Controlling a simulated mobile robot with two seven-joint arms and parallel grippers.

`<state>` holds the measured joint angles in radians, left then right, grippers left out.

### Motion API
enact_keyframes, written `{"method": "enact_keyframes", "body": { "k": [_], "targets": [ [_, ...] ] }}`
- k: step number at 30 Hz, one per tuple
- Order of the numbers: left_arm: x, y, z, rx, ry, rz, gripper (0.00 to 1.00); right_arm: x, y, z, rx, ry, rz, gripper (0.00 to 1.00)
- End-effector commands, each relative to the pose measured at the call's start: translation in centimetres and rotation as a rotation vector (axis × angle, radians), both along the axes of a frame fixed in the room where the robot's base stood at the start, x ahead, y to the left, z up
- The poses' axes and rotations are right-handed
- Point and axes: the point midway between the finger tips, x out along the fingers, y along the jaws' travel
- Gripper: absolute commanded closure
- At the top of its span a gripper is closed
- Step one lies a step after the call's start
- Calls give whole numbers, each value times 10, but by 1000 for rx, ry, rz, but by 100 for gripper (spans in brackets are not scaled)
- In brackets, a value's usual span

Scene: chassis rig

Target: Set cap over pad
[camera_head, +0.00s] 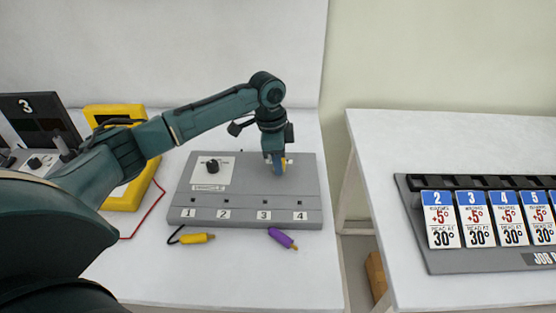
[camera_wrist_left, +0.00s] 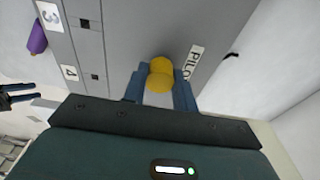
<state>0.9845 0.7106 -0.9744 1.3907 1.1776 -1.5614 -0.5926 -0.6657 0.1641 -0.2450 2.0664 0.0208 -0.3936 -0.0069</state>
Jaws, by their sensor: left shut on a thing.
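My left gripper (camera_head: 278,168) is over the right back part of the grey rig (camera_head: 240,190), fingers pointing down. In the left wrist view, its blue fingers (camera_wrist_left: 160,92) are shut on a rounded yellow piece (camera_wrist_left: 160,72), which looks like the cap. A pale part shows between the fingers behind it. A label beginning "PILO" (camera_wrist_left: 192,62) lies on the rig beside the yellow piece. I cannot make out the pad; the gripper may hide it. I cannot tell whether the cap touches the rig. My right gripper (camera_wrist_left: 18,94) shows at the left edge, with its fingers apart.
A yellow plug (camera_head: 197,238) and a purple plug (camera_head: 283,238) lie in front of the rig, near numbered sockets. A black knob (camera_head: 212,166) stands on the rig's left. A yellow meter (camera_head: 120,195) is behind my arm. A card rack (camera_head: 480,262) sits on another table, right.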

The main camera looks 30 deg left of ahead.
Motion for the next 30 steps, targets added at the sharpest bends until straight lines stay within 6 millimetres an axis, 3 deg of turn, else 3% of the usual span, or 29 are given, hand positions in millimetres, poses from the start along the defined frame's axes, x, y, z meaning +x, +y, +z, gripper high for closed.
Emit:
{"method": "enact_keyframes", "body": {
  "k": [30],
  "targets": [
    [0, 0, -12, 1, 1, -1, 93, 0, 0, -1, 0, -1, 1, 64]
  ]
}}
